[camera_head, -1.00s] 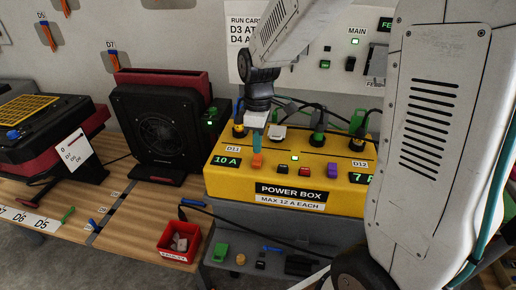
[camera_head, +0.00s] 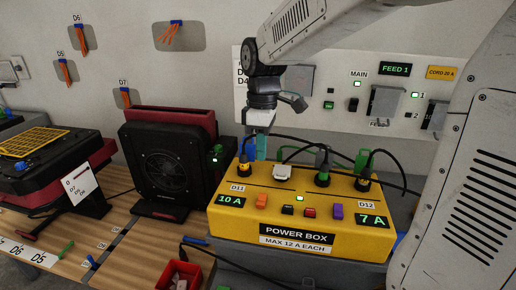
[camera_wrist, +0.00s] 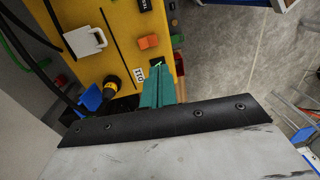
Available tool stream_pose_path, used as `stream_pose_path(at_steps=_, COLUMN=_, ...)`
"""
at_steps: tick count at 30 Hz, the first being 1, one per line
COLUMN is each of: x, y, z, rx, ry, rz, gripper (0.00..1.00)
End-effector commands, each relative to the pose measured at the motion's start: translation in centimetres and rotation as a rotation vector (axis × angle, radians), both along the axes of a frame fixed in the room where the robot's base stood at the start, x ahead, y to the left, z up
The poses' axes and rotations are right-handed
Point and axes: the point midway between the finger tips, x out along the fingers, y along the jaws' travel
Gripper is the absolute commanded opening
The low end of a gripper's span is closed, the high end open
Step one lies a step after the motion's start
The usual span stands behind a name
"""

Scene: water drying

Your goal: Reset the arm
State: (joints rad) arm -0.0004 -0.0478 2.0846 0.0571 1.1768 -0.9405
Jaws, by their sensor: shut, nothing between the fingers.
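My gripper (camera_head: 261,150) is shut and empty, its teal fingers pointing down above the back left part of the yellow power box (camera_head: 235,222). In the wrist view the closed teal fingers (camera_wrist: 158,88) show near the black-and-yellow plug by the D11 label. The box carries several plugs with black cords, an orange switch (camera_head: 261,202), a red switch (camera_head: 310,212) and a purple switch (camera_head: 338,212). Its displays read 10 A and 7 A. My arm reaches in from the upper right.
A black and red fan unit (camera_head: 165,165) stands left of the box. A wall panel (camera_head: 345,100) with switches is behind. A red bin (camera_head: 178,275) sits in front. A yellow-grilled dryer (camera_head: 35,140) is at far left. Cords loop over the box.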

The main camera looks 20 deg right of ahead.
Motion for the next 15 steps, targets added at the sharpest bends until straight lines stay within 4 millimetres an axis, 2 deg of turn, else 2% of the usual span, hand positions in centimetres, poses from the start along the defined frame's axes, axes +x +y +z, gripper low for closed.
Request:
stream_pose_path(at_steps=7, x=0.0, y=0.0, z=0.0, rx=-0.001, ry=0.001, rz=-0.013, gripper=0.0)
stream_pose_path(at_steps=11, x=-0.3, y=0.0, z=-0.3, rx=-0.01, ry=0.015, rz=-0.105, gripper=0.0)
stream_pose_path(at_steps=14, x=-1.9, y=-0.2, z=-1.1, rx=-0.029, ry=0.052, rz=-0.236, gripper=0.0)
stream_pose_path(at_steps=15, x=-3.0, y=-0.2, z=-1.1, rx=-0.039, ry=0.058, rz=-0.299, gripper=0.0)
